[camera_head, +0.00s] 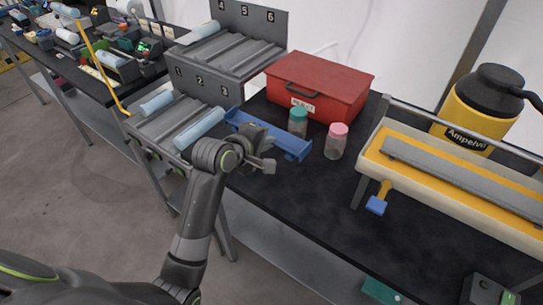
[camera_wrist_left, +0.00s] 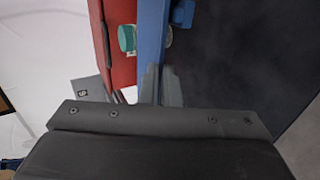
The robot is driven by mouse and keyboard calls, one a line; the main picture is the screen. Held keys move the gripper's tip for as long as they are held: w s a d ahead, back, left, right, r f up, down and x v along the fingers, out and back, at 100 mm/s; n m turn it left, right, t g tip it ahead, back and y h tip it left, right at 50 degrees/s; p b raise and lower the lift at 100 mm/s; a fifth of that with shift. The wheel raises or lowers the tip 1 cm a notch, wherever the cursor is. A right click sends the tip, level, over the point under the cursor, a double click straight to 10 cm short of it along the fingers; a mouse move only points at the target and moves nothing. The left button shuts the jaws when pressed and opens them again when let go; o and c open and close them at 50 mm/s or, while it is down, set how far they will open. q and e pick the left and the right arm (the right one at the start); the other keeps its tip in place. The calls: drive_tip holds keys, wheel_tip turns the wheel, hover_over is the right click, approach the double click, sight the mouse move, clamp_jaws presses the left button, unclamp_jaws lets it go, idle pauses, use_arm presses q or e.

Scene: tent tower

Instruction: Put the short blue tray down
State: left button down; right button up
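The short blue tray (camera_head: 293,147) is a long, narrow blue piece at the left part of the black table, in front of the red toolbox. My left gripper (camera_head: 258,152) is at its near side, around the middle of its length. In the left wrist view the two grey fingers (camera_wrist_left: 161,86) are close together on either side of the wall of the blue tray (camera_wrist_left: 151,40), and they look shut on it. I cannot tell whether the tray's underside touches the table. My right gripper is not in view.
A red toolbox (camera_head: 316,85), a teal-lidded jar (camera_head: 298,122) and a pink-lidded jar (camera_head: 336,142) stand close behind and right of the tray. A grey numbered rack (camera_head: 203,84) with light-blue cylinders is at left. The black table (camera_head: 300,195) is clear in front.

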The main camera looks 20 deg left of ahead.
use_arm(q)
drive_tip(key=f, duration=0.1)
drive_tip(key=s+f, duration=0.1)
drive_tip(key=f, duration=0.1)
drive_tip(key=shift+a, duration=0.2)
drive_tip(key=shift+w+f, duration=0.15)
drive_tip(key=shift+f, duration=2.35)
drive_tip(key=shift+d, duration=0.1)
drive_tip(key=c, duration=2)
unclamp_jaws()
drive_tip(key=shift+f, duration=0.15)
drive_tip(key=o, duration=0.4)
drive_tip(key=shift+c, duration=0.2)
drive_tip(key=shift+r, duration=0.2)
drive_tip(key=v, duration=1.2)
